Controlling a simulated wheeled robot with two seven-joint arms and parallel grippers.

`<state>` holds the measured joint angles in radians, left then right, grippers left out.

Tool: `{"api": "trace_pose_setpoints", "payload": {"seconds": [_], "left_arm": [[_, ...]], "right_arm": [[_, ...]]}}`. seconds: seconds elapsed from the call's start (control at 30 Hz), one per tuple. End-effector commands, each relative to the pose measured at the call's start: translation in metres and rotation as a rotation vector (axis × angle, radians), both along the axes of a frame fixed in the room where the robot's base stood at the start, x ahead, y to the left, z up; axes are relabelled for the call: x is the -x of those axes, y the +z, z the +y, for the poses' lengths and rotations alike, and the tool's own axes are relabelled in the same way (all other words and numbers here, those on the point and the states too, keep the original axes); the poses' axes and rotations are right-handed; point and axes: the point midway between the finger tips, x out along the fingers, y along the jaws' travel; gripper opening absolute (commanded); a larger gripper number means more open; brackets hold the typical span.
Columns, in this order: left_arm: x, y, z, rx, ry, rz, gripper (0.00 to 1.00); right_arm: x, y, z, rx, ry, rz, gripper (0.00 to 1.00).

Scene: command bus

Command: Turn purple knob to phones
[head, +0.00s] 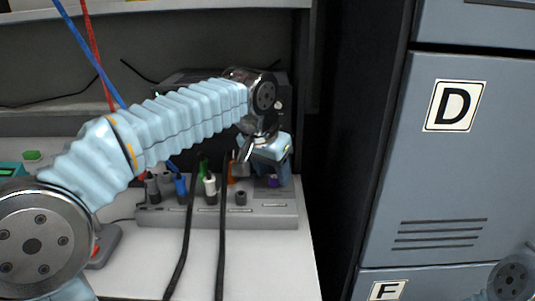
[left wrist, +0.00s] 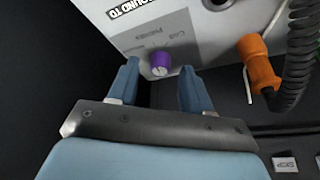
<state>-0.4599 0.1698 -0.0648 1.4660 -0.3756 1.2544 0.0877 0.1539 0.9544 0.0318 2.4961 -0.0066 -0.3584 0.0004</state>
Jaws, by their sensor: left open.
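The purple knob (left wrist: 160,64) is on a light grey panel (left wrist: 203,28) in the left wrist view, with labels beside it that appear to include CAB and PHONES. A pale mark shows on the knob's near end. My left gripper (left wrist: 158,76) is open, with one blue finger on each side of the knob and visible gaps; I cannot tell whether either touches. My right gripper is not seen.
Grey lockers (head: 440,190) stand to the right.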

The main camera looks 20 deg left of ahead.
Motion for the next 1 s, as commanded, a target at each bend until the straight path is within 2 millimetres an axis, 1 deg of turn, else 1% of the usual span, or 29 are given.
{"api": "trace_pose_setpoints", "payload": {"seconds": [0.17,0.3,0.4,0.5,0.6,0.7,1.0], "left_arm": [[0.013,0.035,0.003,0.003,-0.001,-0.006,0.49],[0.026,0.068,0.006,0.003,0.0,-0.006,0.49],[0.035,0.088,0.008,0.003,0.0,-0.005,0.49],[0.041,0.104,0.01,0.002,0.0,-0.005,0.49],[0.045,0.114,0.011,0.0,0.0,-0.003,0.49],[0.048,0.119,0.012,0.0,0.0,-0.002,0.49],[0.048,0.12,0.012,0.0,0.0,-0.001,0.49]], "right_arm": [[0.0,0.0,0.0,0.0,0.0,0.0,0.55],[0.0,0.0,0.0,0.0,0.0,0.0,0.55],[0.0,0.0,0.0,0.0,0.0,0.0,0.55],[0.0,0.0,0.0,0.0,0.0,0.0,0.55],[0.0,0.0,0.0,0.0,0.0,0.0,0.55],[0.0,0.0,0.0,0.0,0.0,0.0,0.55],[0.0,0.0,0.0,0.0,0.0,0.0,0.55]]}}
